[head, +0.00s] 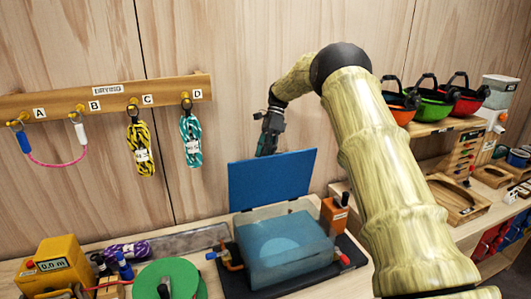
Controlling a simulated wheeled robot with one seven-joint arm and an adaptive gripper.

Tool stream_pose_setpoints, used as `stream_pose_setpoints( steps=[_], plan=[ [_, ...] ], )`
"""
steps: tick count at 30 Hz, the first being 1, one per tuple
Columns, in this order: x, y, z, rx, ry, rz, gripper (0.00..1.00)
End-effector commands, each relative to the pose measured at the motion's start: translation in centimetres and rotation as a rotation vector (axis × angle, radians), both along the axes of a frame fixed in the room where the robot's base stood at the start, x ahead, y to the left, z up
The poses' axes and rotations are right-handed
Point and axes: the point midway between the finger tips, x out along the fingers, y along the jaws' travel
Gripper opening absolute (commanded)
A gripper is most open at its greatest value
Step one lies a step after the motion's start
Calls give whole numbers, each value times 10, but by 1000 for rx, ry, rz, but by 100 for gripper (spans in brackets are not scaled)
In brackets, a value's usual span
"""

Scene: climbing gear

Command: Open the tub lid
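The tub (285,262) is a translucent blue-grey box on a dark base on the bench. A paler round shape shows within its outline; I cannot tell what it is. A flat blue panel, the lid (272,182), stands nearly upright along the tub's back edge, so the lid is raised. My gripper (266,151) is at the lid's top edge, pointing down, with its tips close to or just behind the edge. I cannot tell whether it touches the lid. Its fingers are small and dark, and their opening is unclear.
A wooden rail (100,97) on the wall holds ropes and a sling on hooks. A yellow meter box (52,268) and green reel (168,280) stand left of the tub. An orange block (334,214) is at its right. Helmets (433,103) sit on a shelf at right.

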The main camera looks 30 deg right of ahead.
Motion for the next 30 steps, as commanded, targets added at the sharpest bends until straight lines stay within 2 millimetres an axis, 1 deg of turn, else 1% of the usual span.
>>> stream_pose_setpoints(
  steps=[1,5,10,14,18,24,30],
  plan=[
    [-1,0,-5,-2,5,0,32],
    [0,0,-4,-2,4,0,32],
    [3,-5,6,-2,0,-1,32],
    [8,-13,24,-3,-2,0,32],
    [14,-23,47,-3,-4,0,32],
    [22,-36,74,-2,-3,0,32],
    [27,-45,93,-2,-3,0,32]
  ],
)
